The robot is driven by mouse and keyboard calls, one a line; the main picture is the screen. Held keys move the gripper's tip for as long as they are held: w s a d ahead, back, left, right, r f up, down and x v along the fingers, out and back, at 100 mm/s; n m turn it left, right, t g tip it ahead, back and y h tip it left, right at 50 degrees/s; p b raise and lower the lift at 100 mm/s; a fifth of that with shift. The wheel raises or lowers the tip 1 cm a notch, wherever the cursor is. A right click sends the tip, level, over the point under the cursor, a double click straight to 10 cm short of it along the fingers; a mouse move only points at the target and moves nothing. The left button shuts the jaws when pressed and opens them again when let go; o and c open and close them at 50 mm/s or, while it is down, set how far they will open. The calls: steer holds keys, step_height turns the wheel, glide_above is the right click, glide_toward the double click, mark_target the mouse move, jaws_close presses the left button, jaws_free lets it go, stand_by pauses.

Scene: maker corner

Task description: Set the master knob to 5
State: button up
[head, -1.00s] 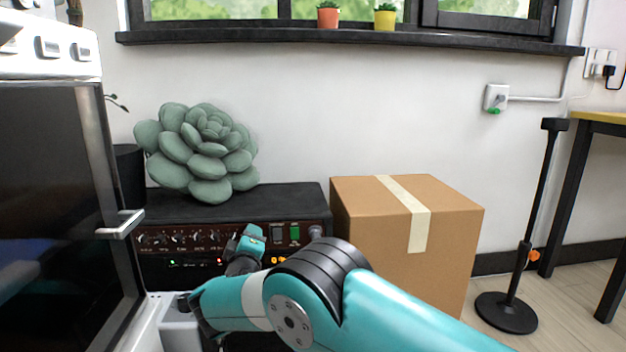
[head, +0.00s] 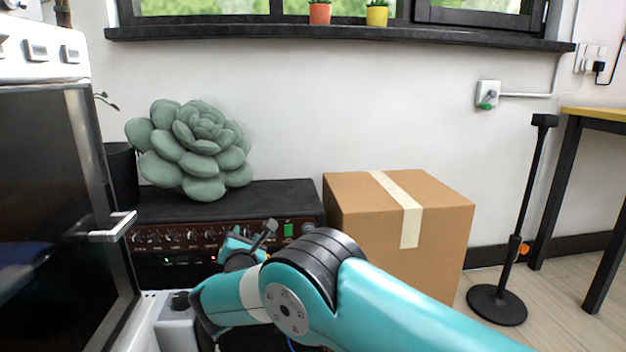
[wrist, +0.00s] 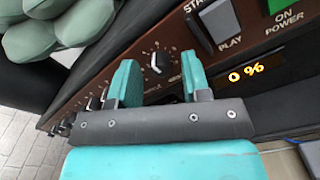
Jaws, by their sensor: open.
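The amplifier (head: 200,262) is a black box with a dark brown front panel and a row of small knobs. In the wrist view a black knob with a white pointer line (wrist: 160,58) shows between my fingertips, with scale marks around it. Its label is not readable, so I cannot confirm it is the master knob. My gripper (wrist: 158,68) is open, its teal fingers on either side of the knob, with no clear contact. An orange display (wrist: 246,74) reads 0 %. In the head view my gripper (head: 254,234) is in front of the panel and hides part of it.
Play (wrist: 219,20) and green power (wrist: 284,5) switches sit right of the knob. A green succulent-shaped cushion (head: 190,150) rests on the amplifier. A cardboard box (head: 440,235) stands to its right, a dark-fronted appliance (head: 50,190) to its left.

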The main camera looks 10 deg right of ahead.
steer(key=s+n+p, duration=0.4)
steer(key=s+n, duration=0.4)
steer(key=s, duration=0.9)
steer(key=d+r+m+g+h+p, duration=0.1)
steer(key=d+r+m+g+p, duration=0.3)
steer(key=d+r+m+p, duration=0.3)
steer(key=d+r+m+g+h+p, duration=0.1)
steer(key=d+r+m+g+p, duration=0.4)
steer(key=r+m+p, duration=0.4)
steer(key=shift+s+d+r+m, duration=0.15)
steer(key=shift+d+r+m, duration=0.6)
steer(key=shift+r, duration=1.55)
steer(key=shift+d, duration=0.15)
